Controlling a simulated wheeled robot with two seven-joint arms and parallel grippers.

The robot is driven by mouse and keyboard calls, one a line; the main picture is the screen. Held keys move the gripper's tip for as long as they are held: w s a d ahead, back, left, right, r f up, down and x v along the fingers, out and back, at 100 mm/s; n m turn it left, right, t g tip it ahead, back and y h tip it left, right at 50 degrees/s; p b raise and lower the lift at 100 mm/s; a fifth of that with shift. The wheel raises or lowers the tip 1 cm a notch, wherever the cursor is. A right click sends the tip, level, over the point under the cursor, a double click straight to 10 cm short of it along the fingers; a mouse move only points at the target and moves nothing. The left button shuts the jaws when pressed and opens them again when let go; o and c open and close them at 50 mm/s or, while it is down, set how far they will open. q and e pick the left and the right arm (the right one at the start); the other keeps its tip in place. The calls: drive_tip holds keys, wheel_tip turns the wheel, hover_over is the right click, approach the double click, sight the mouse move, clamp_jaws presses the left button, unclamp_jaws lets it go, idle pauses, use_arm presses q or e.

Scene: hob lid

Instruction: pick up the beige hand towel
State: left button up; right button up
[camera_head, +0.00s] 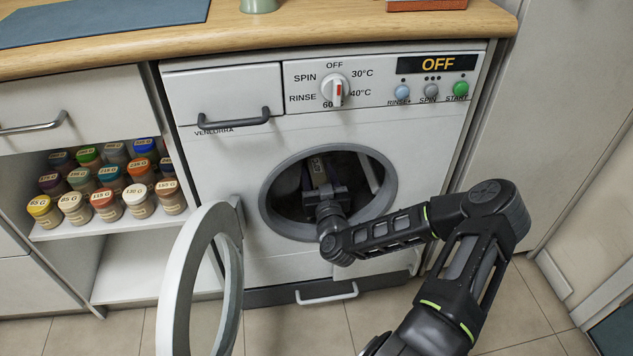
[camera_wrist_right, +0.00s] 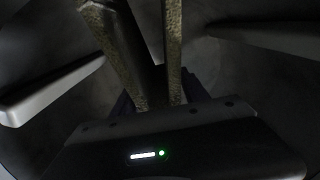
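The beige hand towel cannot be made out in either view; the drum inside is dark. My right gripper (camera_head: 319,170) reaches through the round door opening of the washing machine (camera_head: 230,150) into the drum. In the right wrist view the two speckled fingers of my right gripper (camera_wrist_right: 148,20) stand apart, with a dark gap between them and no cloth visible there. Their tips run to the top edge of that view. My left gripper is not in view.
The open round door (camera_head: 181,290) stands at the left of the opening, its rim near the front. Pale paddles (camera_wrist_right: 45,95) jut from the drum wall. Spice jars (camera_head: 138,200) stand on a shelf to the left. A wooden counter (camera_head: 300,30) lies above.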

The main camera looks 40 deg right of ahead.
clamp_jaws()
idle(0.3)
idle(0.4)
